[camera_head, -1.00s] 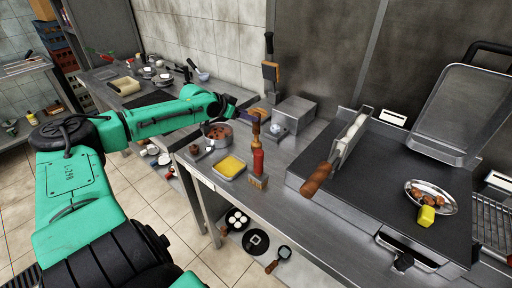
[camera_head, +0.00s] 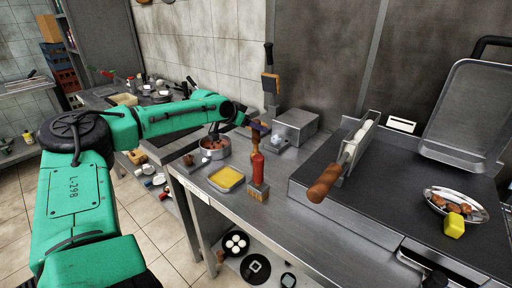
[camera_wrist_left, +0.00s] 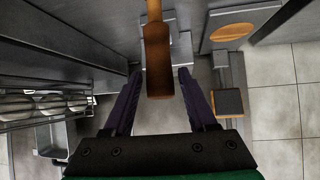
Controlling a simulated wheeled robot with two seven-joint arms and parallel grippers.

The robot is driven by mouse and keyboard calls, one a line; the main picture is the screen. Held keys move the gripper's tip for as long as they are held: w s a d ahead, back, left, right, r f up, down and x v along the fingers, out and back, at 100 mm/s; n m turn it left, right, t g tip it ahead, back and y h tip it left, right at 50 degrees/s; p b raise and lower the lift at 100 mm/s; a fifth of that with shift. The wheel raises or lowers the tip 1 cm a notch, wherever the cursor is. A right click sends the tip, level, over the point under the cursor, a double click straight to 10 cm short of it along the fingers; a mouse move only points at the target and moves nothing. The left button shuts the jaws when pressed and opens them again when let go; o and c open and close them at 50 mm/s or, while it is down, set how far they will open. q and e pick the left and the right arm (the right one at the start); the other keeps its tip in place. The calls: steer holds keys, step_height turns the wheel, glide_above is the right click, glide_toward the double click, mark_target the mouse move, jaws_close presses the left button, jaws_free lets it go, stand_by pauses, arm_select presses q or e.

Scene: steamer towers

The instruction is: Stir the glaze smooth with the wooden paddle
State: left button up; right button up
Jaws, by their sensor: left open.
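My left gripper (camera_head: 258,125) is over the steel counter, close to an upright brown wooden handle. In the left wrist view, this wooden handle (camera_wrist_left: 157,55) reaches down between the tips of my open purple fingers (camera_wrist_left: 157,88), with gaps on both sides. I take it for the paddle; its lower end is not clear. Below the gripper in the head view stands a red bottle-like thing (camera_head: 257,165) on a small block. A steel pot (camera_head: 214,152) with reddish-brown contents, perhaps the glaze, stands to its left. My right gripper is out of view.
A tray of yellow stuff (camera_head: 240,184) lies in front of the pot. A steel box (camera_head: 297,122) stands behind the gripper. To the right, a wooden-handled tool leans on the dark griddle (camera_head: 385,190), near a plate of food (camera_head: 437,203).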

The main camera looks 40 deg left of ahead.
arm_select(q)
jaws_close()
steer(key=shift+r, duration=0.15)
steer(key=shift+r+p, duration=2.65)
steer(key=shift+r, duration=0.25)
